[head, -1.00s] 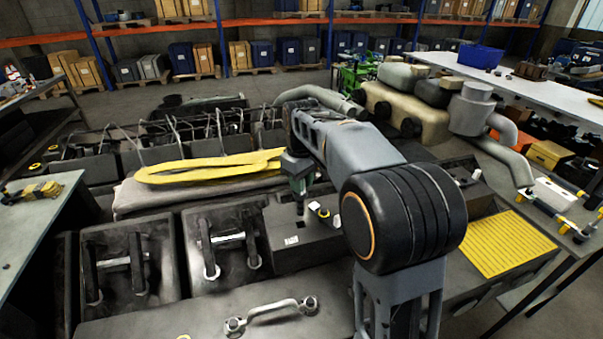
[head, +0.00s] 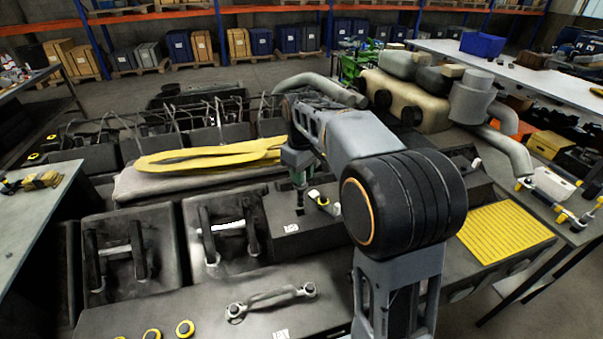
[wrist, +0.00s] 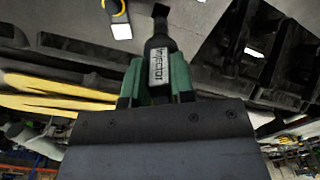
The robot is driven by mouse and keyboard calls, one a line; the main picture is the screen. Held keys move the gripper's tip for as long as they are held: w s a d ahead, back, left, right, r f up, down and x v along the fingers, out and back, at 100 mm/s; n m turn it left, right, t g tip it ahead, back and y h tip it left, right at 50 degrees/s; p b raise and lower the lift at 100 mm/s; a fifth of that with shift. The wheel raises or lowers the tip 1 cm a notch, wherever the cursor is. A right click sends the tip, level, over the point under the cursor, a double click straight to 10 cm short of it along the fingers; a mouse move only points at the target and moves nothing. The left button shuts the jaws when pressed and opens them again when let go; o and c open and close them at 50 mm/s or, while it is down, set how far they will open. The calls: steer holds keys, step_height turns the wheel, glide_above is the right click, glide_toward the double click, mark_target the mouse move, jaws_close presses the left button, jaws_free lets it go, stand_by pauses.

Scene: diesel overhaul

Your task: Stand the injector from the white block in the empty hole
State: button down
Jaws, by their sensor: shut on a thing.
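My gripper (head: 298,165) has green fingers and is shut on the dark injector (wrist: 157,65), whose pale printed label faces the wrist camera. In the head view the injector (head: 300,198) hangs roughly upright, its lower end at or just above the top of a dark engine cover (head: 283,213). I cannot tell whether its tip touches or enters a hole; no empty hole shows clearly there. A white block (head: 553,184) lies on the right-hand table.
A yellow-marked fitting (head: 322,200) stands close to the right of the injector. A white tag (head: 291,228) is on the cover's front. A yellow sling (head: 210,157) lies behind, and a metal handle (head: 270,301) is in front. Yellow-ringed parts (head: 185,328) show at the bottom edge.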

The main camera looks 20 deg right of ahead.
mark_target(302, 201)
steer(key=shift+f, duration=0.25)
stand_by(0.3)
steer(key=shift+f+b, duration=3.55)
steer(key=shift+f, duration=1.3)
steer(key=c, duration=0.9)
jaws_free()
step_height(302, 201, up, 14)
steer(key=shift+f, duration=0.1)
